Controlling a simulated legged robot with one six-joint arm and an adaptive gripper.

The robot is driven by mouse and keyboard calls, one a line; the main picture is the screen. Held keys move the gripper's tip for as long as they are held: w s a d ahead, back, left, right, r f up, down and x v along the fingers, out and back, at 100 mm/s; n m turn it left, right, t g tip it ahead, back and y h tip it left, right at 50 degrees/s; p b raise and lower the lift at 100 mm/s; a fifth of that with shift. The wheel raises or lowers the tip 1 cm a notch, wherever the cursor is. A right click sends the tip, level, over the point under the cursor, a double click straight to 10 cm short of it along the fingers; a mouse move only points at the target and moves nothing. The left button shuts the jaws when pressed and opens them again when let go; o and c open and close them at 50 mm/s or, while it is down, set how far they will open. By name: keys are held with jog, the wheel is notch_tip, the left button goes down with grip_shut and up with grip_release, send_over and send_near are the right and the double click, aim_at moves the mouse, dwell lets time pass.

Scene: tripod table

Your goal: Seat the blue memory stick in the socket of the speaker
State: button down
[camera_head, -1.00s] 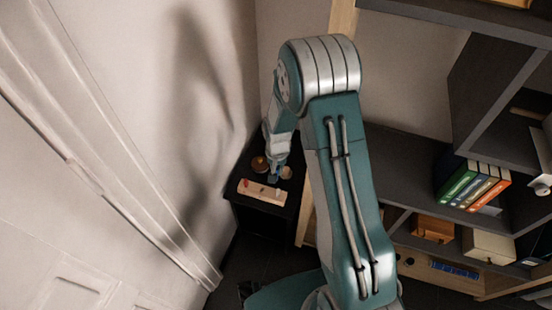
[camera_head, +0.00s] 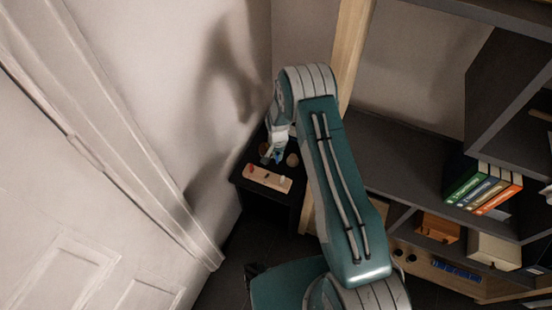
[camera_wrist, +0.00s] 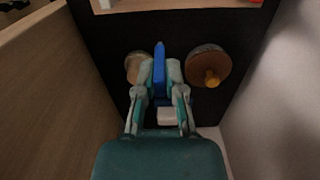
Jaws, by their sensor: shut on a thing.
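My gripper (camera_wrist: 160,72) is shut on the blue memory stick (camera_wrist: 160,60) in the wrist view. The stick points away from the wrist, its far end showing beyond the fingertips. In the head view my gripper (camera_head: 276,157) hangs low over the dark table, just behind a long pale wooden block (camera_head: 268,180) that looks like the speaker. The block has a red piece and a white piece on top. Its near edge shows at the top of the wrist view (camera_wrist: 178,5), apart from the stick. I cannot make out the socket.
A pale round piece (camera_wrist: 136,67) and a brown disc with an orange knob (camera_wrist: 208,67) flank the stick on the dark tabletop (camera_wrist: 113,35). A wall stands close on one side and a wooden upright (camera_wrist: 38,45) on the other. Shelves with books (camera_head: 484,187) are at the right.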

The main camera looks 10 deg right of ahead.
jog(key=f, duration=0.1)
jog(key=w+a+f, duration=0.1)
jog(key=w+f, duration=0.1)
jog(key=shift+w+a, duration=0.2)
jog(key=shift+a, duration=0.05)
jog(key=shift+d+f, duration=0.2)
jog(key=shift+f, duration=0.55)
jog(key=shift+d+f, duration=0.2)
jog(key=shift+f, duration=0.5)
jog(key=c, duration=0.7)
grip_release()
jog(key=shift+a, duration=0.25)
jog(key=shift+c, duration=0.2)
jog(key=shift+d, duration=0.15)
